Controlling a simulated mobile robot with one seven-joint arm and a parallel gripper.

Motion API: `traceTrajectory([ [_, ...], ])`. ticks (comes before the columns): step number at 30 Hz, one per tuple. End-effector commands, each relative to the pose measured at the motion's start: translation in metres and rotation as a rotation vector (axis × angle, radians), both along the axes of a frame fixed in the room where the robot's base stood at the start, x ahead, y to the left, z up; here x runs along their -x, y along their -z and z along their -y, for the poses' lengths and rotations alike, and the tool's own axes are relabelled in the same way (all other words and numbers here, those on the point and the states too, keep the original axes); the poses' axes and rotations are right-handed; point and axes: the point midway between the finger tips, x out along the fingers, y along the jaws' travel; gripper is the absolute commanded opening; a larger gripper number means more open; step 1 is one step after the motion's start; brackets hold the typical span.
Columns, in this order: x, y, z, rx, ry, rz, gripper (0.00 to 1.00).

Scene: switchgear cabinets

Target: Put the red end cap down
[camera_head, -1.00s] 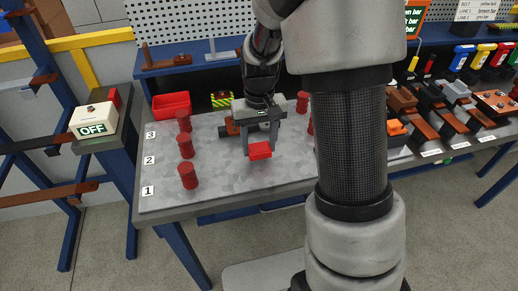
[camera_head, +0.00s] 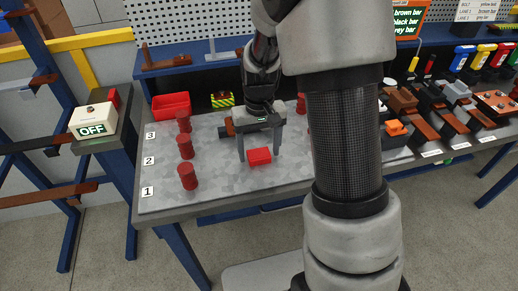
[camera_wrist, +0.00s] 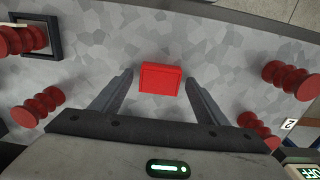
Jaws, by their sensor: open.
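The red end cap (camera_head: 259,156) is a small red block on the grey speckled bench top (camera_head: 225,185). It also shows in the wrist view (camera_wrist: 160,78), between and just beyond the fingertips, with clear gaps on both sides. My gripper (camera_head: 260,157) is open, its two fingers pointing down on either side of the cap. It also shows in the wrist view (camera_wrist: 160,80), where neither finger touches the cap.
Red ribbed insulators stand at the left by labels 1 (camera_head: 188,177), 2 (camera_head: 185,147) and 3 (camera_head: 183,121). A red bin (camera_head: 171,105) and a yellow-black striped block (camera_head: 222,99) are at the back. Brown bar parts (camera_head: 452,122) lie at the right. The bench front is clear.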

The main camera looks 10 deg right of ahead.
Motion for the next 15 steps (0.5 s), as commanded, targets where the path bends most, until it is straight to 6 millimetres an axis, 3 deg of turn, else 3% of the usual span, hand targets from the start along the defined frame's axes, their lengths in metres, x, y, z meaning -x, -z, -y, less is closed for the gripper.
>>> traceTrajectory([
  [15,-0.001,-0.099,0.000,0.000,0.000,0.004,0.68],
])
